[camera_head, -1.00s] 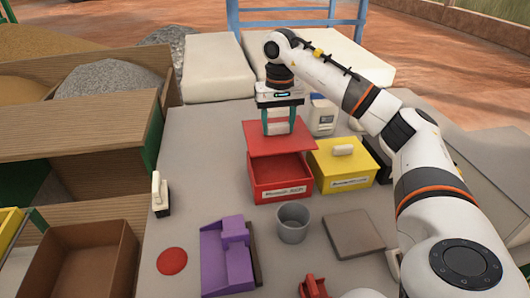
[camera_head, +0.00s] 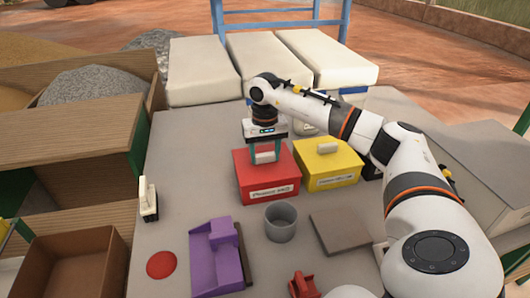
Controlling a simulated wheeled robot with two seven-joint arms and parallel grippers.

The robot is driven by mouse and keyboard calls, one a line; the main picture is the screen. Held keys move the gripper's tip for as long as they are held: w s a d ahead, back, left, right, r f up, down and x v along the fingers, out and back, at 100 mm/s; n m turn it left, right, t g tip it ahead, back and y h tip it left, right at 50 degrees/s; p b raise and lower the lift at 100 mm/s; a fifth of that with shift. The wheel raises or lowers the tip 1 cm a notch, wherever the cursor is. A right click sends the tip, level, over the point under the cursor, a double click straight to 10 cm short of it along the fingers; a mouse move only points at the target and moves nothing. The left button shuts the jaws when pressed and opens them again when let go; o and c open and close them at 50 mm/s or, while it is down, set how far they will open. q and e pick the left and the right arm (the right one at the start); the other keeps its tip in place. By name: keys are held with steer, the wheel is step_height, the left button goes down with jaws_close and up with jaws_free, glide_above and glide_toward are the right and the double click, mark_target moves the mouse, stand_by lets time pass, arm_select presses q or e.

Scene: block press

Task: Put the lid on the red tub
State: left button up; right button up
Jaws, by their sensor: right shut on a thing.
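The red tub (camera_head: 267,189) stands on the grey table with its labelled front toward me. The red lid (camera_head: 285,165) lies over the tub's top and covers its opening; it looks level, though its back edge is partly hidden by my gripper. My right gripper (camera_head: 265,157) is above the lid, its teal fingers shut on the lid's pale handle. My left gripper is not in view.
A yellow lidded box (camera_head: 328,177) stands close on the right of the tub. A grey cup (camera_head: 281,222), a purple block press (camera_head: 215,262) and a flat grey-brown slab (camera_head: 341,233) are in front. A white-handled brush (camera_head: 148,199) stands at left.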

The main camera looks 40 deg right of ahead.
mark_target(265, 154)
steer(key=o, duration=1)
steer(key=shift+f, duration=0.1)
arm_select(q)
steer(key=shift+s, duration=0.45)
arm_select(e)
steer(key=shift+o, duration=0.2)
steer(key=shift+r, duration=0.25)
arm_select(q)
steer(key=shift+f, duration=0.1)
arm_select(e)
step_height(265, 154, up, 12)
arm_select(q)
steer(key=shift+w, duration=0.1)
arm_select(e)
steer(key=shift+f, duration=0.1)
